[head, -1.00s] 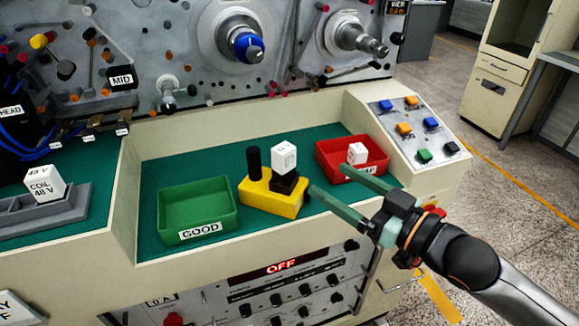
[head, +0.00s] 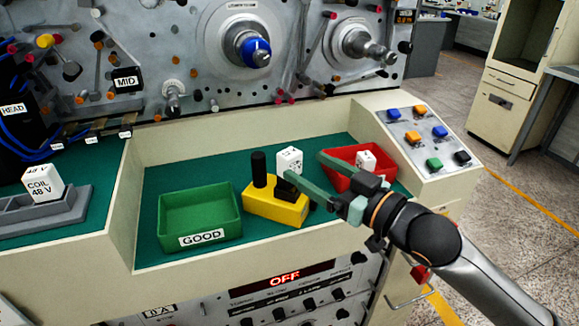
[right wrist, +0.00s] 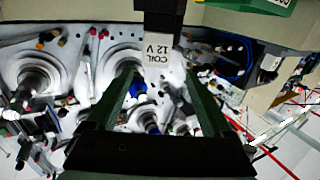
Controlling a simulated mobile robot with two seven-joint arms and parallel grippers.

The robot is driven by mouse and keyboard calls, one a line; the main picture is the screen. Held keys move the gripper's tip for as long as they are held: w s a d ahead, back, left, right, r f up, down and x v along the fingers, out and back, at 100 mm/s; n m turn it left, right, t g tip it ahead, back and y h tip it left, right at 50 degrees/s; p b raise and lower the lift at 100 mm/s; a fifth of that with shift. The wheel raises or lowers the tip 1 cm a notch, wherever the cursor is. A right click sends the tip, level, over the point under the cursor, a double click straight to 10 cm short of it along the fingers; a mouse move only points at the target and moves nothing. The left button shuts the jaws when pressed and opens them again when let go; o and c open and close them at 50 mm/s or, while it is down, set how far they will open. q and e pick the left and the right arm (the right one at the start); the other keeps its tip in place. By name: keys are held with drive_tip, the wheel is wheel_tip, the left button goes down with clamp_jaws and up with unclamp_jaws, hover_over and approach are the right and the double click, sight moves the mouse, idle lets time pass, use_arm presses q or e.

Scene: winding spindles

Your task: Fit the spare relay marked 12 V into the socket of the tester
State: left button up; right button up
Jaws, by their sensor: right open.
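The yellow tester (head: 270,207) has a black post and a black socket (head: 287,189). A white relay (head: 289,158) stands upright on the socket. In the right wrist view the relay (right wrist: 158,52) reads "COIL 12 V" and meets the dark socket (right wrist: 160,18); I cannot tell how deeply it sits. My right gripper (head: 303,170) is open beside the relay, its fingers pointing towards it from the right. In the right wrist view the relay shows at the gap between the fingertips (right wrist: 156,72), with no grip on it. My left gripper is not in view.
A green tray (head: 201,238) marked "GOOD" stands left of the tester. A red tray (head: 338,177) behind the right gripper holds another white relay (head: 366,160). A "COIL 48 V" relay (head: 43,184) stands in a grey rack (head: 70,209). A button panel (head: 420,125) is at right.

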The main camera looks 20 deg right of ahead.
sight(296, 160)
drive_tip(key=shift+d+f+x, duration=0.15)
drive_tip(key=shift+x, duration=1.1)
drive_tip(key=shift+d+f+x, duration=0.1)
drive_tip(key=shift+f+x, duration=0.05)
drive_tip(key=shift+x, duration=1.15)
drive_tip(key=shift+w, duration=0.15)
drive_tip(key=shift+c, duration=0.3)
clamp_jaws()
